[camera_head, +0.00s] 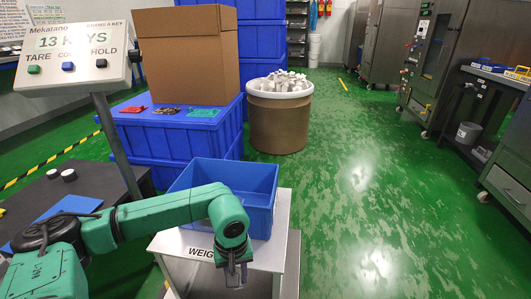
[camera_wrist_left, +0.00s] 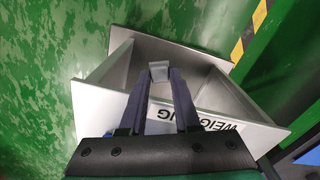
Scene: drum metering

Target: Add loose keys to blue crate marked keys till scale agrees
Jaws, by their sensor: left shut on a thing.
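The blue crate (camera_head: 272,212) sits on the weighing stand (camera_head: 196,240). My left arm covers part of its front, and no key shows in the visible part of its inside. The scale display (camera_head: 68,42) reads 13 KEYS. A round brown drum (camera_head: 278,122) holds a heap of pale loose keys (camera_head: 280,82). My left gripper (camera_head: 236,279) points down in front of the stand, outside the crate. In the left wrist view its fingers (camera_wrist_left: 158,78) are shut on a small grey key (camera_wrist_left: 159,71). The stand's label (camera_wrist_left: 195,122) shows below it. My right gripper is not in view.
Stacked blue crates (camera_head: 160,140) carry a cardboard box (camera_head: 183,55) and red, dark and green flat pieces. A dark table (camera_head: 95,182) with small round pieces is at left. Metal cabinets (camera_head: 445,60) and a cart (camera_head: 512,180) stand right. The green floor between is clear.

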